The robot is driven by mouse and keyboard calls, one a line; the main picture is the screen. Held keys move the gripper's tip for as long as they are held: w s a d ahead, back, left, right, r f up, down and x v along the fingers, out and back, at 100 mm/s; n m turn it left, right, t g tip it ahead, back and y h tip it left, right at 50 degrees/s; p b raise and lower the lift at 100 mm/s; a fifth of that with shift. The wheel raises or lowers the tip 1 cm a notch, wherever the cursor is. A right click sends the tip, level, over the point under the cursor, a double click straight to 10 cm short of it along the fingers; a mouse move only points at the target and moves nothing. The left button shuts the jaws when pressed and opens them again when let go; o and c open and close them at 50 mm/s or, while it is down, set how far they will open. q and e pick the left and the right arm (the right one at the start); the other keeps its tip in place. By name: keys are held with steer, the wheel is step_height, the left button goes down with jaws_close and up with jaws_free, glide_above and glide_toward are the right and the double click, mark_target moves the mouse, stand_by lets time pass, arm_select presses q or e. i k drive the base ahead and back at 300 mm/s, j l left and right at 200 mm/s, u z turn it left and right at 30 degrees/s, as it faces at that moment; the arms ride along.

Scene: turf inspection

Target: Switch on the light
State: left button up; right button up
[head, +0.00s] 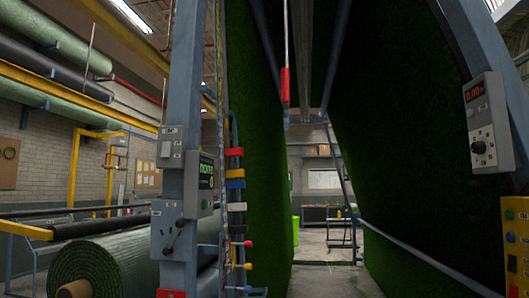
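A red pull handle (285,86) hangs on a thin cord from above, near the middle of the view between the green turf sheets. A grey switch box (171,147) is fixed to the blue-grey post on the left. Below it is a grey box with a lever (174,230). A control panel with a red readout and a dial (487,123) is on the right frame. I cannot tell which of these works the light. A ceiling lamp (130,14) at the upper left looks bright. Neither of my grippers is in view.
Hanging turf (260,150) flanks a passage with open floor (325,278). A turf roll (120,265) lies at lower left. Coloured clips (236,173) line the left post. A yellow button box (516,240) is at the right edge. A small cart (341,232) stands farther back.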

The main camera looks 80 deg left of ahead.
mark_target(166, 145)
steer(key=u, duration=3.35)
